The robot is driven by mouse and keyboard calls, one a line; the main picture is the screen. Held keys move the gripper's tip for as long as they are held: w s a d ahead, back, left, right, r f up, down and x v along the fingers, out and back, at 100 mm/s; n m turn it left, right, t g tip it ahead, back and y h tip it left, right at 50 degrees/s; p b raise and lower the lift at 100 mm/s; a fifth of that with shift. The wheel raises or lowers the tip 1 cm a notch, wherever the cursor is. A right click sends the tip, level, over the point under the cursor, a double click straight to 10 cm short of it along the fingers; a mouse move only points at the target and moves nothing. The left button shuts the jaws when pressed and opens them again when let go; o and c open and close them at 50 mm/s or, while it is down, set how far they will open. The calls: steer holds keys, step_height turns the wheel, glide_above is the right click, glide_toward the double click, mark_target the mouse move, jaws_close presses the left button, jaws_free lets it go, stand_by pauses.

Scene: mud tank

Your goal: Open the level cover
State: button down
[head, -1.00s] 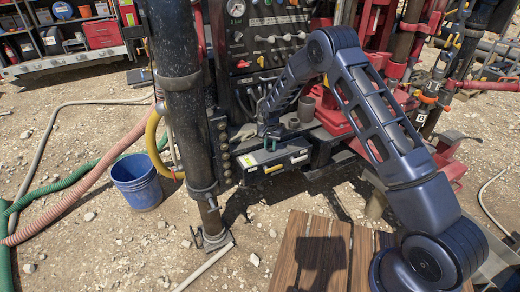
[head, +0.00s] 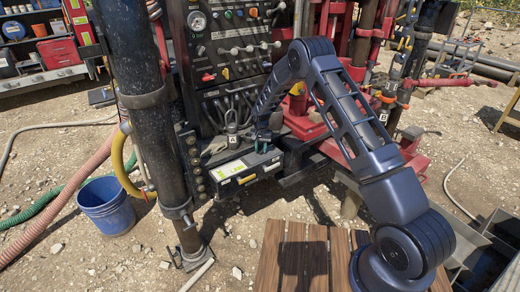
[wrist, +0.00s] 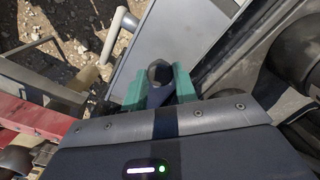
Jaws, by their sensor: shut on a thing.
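A dark box with a grey top and a yellow label (head: 246,169), which looks like the level with its cover, is fixed low on the front of the rig. My gripper (head: 262,147) is at the box's back right edge, reaching down from above. In the wrist view, the green fingertips of my gripper (wrist: 160,88) are closed around a dark round-ended knob or handle (wrist: 159,71). A flat grey panel (wrist: 185,35) lies just beyond it. How far the cover is raised, if at all, I cannot tell.
A thick black post (head: 150,110) stands left of the box. The control panel (head: 235,50) with levers rises behind it. A blue bucket (head: 106,205) and hoses lie on the gravel at left. A wooden platform (head: 300,255) is in front, below my arm.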

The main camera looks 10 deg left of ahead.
mark_target(261, 150)
steer(key=c, duration=1.1)
jaws_free()
step_height(261, 150, up, 11)
